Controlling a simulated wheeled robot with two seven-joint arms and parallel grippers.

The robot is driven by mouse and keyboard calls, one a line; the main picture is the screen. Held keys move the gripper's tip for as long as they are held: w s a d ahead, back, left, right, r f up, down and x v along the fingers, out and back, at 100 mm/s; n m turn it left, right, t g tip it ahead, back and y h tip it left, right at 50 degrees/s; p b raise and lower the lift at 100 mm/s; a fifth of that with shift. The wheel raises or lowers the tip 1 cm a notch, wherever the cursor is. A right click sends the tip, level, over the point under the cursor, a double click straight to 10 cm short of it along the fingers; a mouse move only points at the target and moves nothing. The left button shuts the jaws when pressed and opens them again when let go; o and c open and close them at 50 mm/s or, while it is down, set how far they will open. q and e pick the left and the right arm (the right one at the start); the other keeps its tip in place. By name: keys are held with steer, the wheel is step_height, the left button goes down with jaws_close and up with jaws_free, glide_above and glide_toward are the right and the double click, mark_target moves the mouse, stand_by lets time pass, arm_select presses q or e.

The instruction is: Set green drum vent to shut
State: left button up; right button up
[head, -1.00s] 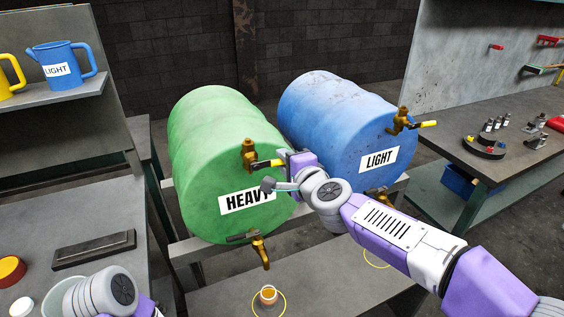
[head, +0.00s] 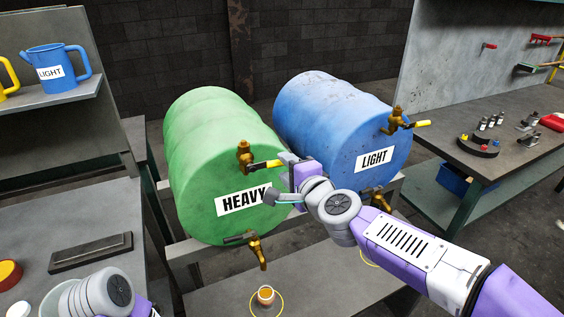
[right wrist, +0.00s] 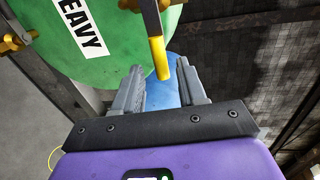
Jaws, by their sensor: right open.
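The green drum (head: 190,190) lies on its side, its HEAVY label facing me. Its vent is the upper brass valve (head: 244,152), with a yellow-tipped handle (head: 264,164) pointing right, roughly level. My right gripper (head: 280,180) is open in front of the drum face, near the handle's end. In the right wrist view, the yellow handle end (right wrist: 157,62) lies between the tips of the open right gripper (right wrist: 160,75), with a gap visible to each finger. My left gripper is out of view; only part of its arm shows at bottom left.
A brass tap (head: 257,250) is low on the green drum, above a small amber cup (head: 265,295) inside a yellow ring. A blue LIGHT drum (head: 335,115) with its own valve (head: 398,119) stands close on the right. Jugs (head: 50,64) sit on the left shelf.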

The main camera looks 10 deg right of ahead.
steer(key=v, duration=0.4)
steer(key=shift+p, duration=0.4)
step_height(320, 180, down, 32)
steer(key=d+n+g+h, duration=0.2)
steer(key=n+g, duration=0.4)
steer(key=g, duration=0.1)
steer(key=s+a+f+n+g+y, duration=0.1)
steer(key=s+f+n+g, duration=0.5)
steer(key=s+f, duration=1.6)
steer(key=shift+s+a+f+g+p, duration=0.35)
steer(key=shift+f+g+p, duration=0.15)
steer(key=shift+g, duration=0.2)
